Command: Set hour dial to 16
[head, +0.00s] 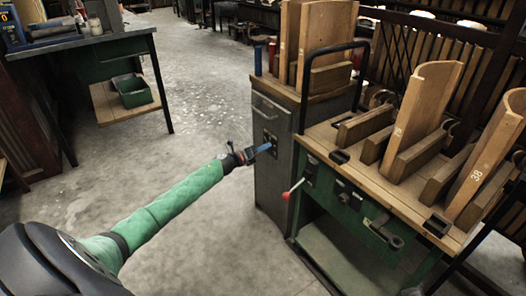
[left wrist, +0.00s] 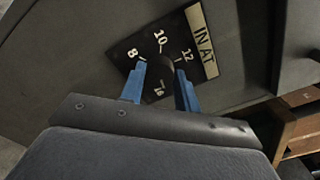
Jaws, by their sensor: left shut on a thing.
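The hour dial (left wrist: 150,48) is a black plate with white numbers on the grey cabinet's front, under a pale label reading "IN AT" (left wrist: 203,40). The numbers 8, 10 and 12 show in the left wrist view, and a mark that looks like 16 shows low between the fingers. My left gripper (left wrist: 161,70) has its two blue fingers shut on the dark knob (left wrist: 168,67) at the dial's middle. The knob's pointer direction is not clear. In the head view my left gripper (head: 262,149) reaches the cabinet front. My right gripper is not in view.
The grey cabinet (head: 273,185) stands beside a green bench with a wooden top (head: 330,135), a red-knobbed lever (head: 286,195) and curved wooden pieces. A dark table (head: 85,40) and a green bin (head: 132,92) are at the left. The concrete floor between is clear.

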